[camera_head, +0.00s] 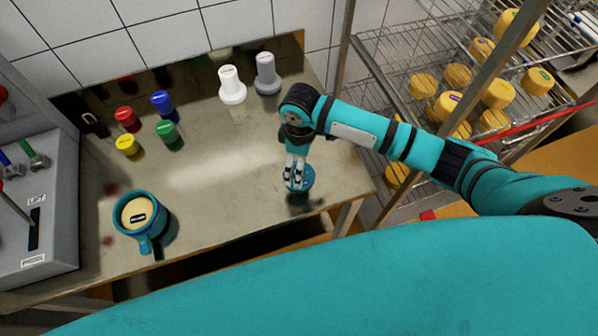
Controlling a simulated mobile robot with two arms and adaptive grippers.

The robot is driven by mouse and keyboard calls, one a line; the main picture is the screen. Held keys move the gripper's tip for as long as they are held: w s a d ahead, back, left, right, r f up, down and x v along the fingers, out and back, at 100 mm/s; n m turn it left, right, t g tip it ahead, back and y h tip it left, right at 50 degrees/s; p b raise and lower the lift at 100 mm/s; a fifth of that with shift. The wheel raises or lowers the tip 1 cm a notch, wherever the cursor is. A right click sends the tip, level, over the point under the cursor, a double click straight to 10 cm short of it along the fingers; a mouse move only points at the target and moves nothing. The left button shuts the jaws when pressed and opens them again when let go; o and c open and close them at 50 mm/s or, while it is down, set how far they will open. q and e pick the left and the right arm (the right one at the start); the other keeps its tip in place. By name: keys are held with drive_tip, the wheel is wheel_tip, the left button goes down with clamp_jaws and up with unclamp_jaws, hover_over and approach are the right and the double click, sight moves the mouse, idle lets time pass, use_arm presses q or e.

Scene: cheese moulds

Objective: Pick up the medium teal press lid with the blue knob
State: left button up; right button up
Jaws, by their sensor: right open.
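The round teal press lid (308,184) lies on the metal table near its front right edge. Its blue knob is mostly hidden by my gripper, with only a little blue showing. My right gripper (295,180) points straight down over the lid, with its fingertips at the knob. Its fingers are open, one on each side of where the knob is. I cannot tell whether they touch it. My left gripper is not in view.
A teal mould (153,232) with a yellow cheese in it stands at the table's left front. Several coloured pieces, a white piece (232,85) and a grey piece (267,75) stand along the back. A grey lever machine (45,235) is at the left; a wire rack (400,55) with cheeses is at the right. The table's middle is clear.

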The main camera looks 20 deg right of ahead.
drive_tip(key=shift+s+f+p, duration=0.1)
drive_tip(key=shift+f+p, duration=0.25)
drive_tip(key=shift+f, duration=0.2)
wheel_tip(320, 180, down, 4)
drive_tip(key=shift+s+a+r+p, duration=0.1)
drive_tip(key=shift+s+r+p, duration=0.05)
drive_tip(key=shift+p, duration=0.5)
drive_tip(key=shift+f, duration=0.45)
drive_tip(key=c, duration=1.4)
drive_tip(key=shift+o, duration=0.2)
drive_tip(key=shift+r, duration=0.1)
